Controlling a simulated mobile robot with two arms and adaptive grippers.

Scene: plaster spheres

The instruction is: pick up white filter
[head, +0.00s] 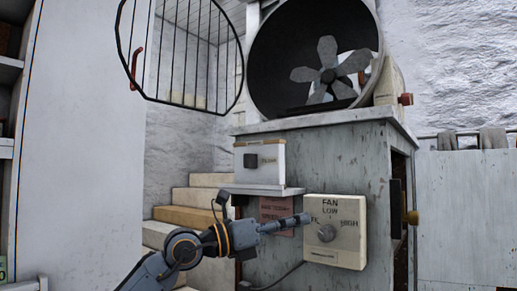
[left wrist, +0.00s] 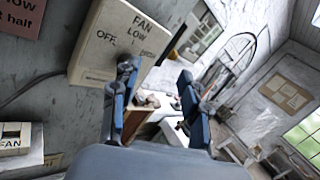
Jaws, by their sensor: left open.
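I cannot make out a white filter for certain in either view. My left gripper (head: 300,221) is in front of the grey cabinet, beside the cream fan control box (head: 347,240) with its round knob (head: 326,233). In the left wrist view the left gripper (left wrist: 155,84) has its two fingers spread, with nothing held between them. One fingertip overlaps the knob (left wrist: 127,66) in that view; I cannot tell whether they touch. The box face (left wrist: 92,45) reads FAN, OFF and LOW. My right gripper is in neither view.
A fan (head: 328,72) in a round housing stands on the cabinet (head: 350,150), with its barred grille (head: 185,45) swung open. Steps (head: 185,215) rise behind my arm.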

